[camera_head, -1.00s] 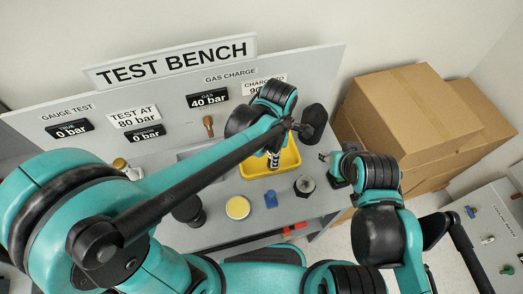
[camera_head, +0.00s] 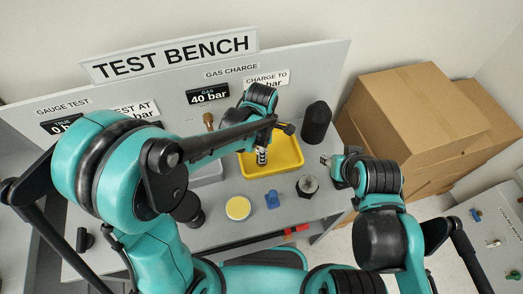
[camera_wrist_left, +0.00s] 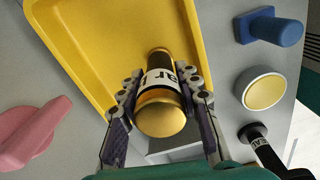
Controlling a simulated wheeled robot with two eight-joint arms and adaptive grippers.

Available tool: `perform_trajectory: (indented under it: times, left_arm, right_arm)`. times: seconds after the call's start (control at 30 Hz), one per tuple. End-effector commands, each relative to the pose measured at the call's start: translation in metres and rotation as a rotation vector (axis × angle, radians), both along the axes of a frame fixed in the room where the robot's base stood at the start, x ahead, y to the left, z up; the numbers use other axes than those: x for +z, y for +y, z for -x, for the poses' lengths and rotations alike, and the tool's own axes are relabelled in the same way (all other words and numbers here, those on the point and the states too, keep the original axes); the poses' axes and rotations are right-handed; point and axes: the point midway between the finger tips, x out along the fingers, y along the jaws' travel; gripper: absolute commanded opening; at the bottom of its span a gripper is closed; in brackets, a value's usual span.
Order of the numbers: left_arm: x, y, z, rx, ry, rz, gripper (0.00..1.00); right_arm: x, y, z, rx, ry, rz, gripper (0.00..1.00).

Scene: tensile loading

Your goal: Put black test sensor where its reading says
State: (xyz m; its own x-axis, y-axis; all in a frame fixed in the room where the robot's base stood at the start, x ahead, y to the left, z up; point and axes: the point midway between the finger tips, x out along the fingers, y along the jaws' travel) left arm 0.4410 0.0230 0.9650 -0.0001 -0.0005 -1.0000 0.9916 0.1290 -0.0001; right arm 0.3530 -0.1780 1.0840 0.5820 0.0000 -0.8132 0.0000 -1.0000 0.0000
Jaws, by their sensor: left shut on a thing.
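A yellow disc (camera_head: 237,208), blue piece (camera_head: 272,199) and hexagonal-based part (camera_head: 307,186) stand in front. The panel shows a "GAS 40 bar" display (camera_head: 208,94) and a "CHARGE TO" sign (camera_head: 266,78). Cardboard boxes (camera_head: 410,110) stand right.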

Motion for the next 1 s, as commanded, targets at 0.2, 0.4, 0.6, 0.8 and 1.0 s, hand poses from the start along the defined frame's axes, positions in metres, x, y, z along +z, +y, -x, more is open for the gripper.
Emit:
perform_trajectory:
  times: [0.2,0.4,0.6,0.8,1.0]
  left_arm:
    - [-0.003,0.0,0.0,0.0,0.0,0.0,0.54]
    - [-0.003,0.0,0.0,0.0,0.0,0.0,0.54]
    - [0.005,0.0,0.0,0.0,0.0,0.0,0.54]
    - [0.043,0.0,0.001,0.0,0.0,0.0,0.54]
    - [0.087,0.0,0.0,0.0,0.0,0.0,0.54]
  right_arm:
    - [-0.003,0.0,0.0,0.0,0.0,0.0,0.4]
    - [-0.003,0.0,0.0,0.0,0.0,0.0,0.4]
    - [0.003,0.0,0.0,0.0,0.0,0.0,0.4]
    - [0.015,0.0,0.0,0.0,0.0,0.0,0.4]
    - [0.027,0.0,0.0,0.0,0.0,0.0,0.4]
